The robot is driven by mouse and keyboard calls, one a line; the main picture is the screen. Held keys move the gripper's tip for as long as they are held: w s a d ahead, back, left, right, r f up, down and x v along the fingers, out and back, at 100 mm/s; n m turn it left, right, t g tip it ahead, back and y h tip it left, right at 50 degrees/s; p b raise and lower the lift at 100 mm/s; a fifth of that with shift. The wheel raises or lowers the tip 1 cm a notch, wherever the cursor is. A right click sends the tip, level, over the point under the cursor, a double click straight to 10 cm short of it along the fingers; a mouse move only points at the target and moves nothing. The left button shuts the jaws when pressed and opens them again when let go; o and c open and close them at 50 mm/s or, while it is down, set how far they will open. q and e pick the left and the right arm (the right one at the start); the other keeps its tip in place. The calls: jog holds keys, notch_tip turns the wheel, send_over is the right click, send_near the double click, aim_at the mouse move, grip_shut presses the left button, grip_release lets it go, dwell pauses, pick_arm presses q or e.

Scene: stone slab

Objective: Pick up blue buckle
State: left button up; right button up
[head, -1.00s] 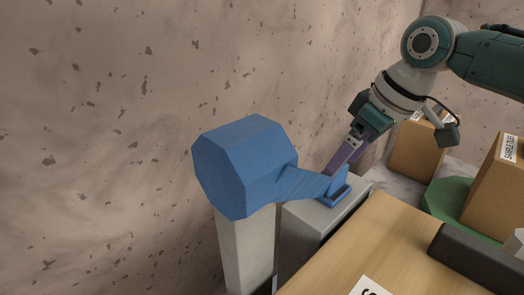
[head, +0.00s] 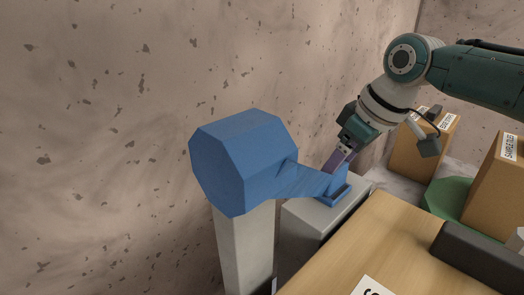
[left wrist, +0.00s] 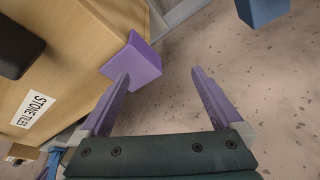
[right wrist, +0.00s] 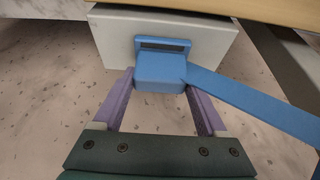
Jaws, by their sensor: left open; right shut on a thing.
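The blue buckle (head: 338,190) sits on a grey block (head: 300,222) in the head view, joined by a blue strap (head: 300,180) to a large blue eight-sided roll (head: 240,165) on a pale post. In the right wrist view the buckle (right wrist: 160,72) has a dark slot and lies between the fingertips of my right gripper (right wrist: 160,88), which is shut on it. In the head view this gripper (head: 338,160) reaches down to the buckle from above. My left gripper (left wrist: 160,80) is open and empty, its left fingertip near a purple block (left wrist: 133,63).
A wooden box (head: 345,250) stands just right of the grey block. Cardboard boxes (head: 422,150), a green object (head: 450,200) and a dark bar (head: 478,262) are farther right. The speckled wall (head: 100,120) rises behind and left of the roll.

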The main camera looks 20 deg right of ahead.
jog(key=c, duration=0.4)
jog(key=shift+r, duration=0.15)
